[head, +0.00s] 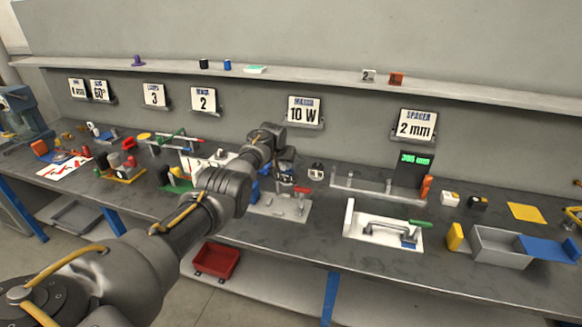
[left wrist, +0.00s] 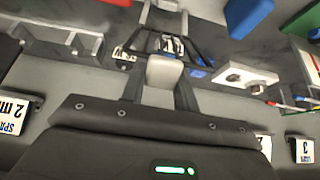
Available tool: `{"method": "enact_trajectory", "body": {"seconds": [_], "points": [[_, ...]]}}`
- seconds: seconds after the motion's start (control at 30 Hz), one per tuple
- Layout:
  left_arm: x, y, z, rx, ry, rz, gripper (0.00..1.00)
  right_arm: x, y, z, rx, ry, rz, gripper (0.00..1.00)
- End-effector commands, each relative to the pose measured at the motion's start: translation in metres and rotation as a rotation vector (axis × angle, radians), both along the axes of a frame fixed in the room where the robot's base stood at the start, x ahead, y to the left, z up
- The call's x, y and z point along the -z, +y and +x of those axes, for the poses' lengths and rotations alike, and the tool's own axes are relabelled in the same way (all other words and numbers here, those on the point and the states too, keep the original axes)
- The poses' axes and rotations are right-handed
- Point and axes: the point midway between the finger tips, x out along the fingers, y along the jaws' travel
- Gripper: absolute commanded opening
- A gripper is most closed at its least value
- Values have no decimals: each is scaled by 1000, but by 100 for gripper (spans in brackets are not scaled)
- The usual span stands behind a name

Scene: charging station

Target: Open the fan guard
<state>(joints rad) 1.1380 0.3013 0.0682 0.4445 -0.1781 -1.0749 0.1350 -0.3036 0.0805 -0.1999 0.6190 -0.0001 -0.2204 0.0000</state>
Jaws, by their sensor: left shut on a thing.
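My left gripper (head: 285,180) reaches down over a grey fixture plate (head: 268,208) in the middle of the bench. In the left wrist view its dark fingers (left wrist: 171,46) come together on a small thing that I cannot make out clearly. A red-ended lever (head: 303,190) shows beside the gripper at the fixture. I cannot clearly tell the fan guard from the other parts here, as my arm and fingers hide much of this spot. My right gripper is not in view.
A grey rail fixture (head: 375,188) and a white tray with a dark handle (head: 384,230) stand to the right. A white block with two round openings (left wrist: 245,78) is near the fingers. A red bin (head: 216,262) sits below the bench. Signs line the wall.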

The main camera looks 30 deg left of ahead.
Motion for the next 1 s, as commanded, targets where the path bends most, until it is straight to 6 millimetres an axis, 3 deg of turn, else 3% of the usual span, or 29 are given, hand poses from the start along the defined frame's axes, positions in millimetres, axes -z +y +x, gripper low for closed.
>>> {"method": "enact_trajectory", "body": {"seconds": [0.43,1.0], "points": [[-3,15,-5,-15,-3,1,0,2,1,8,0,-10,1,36],[-3,10,-2,-10,-5,1,0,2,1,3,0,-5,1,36]]}}
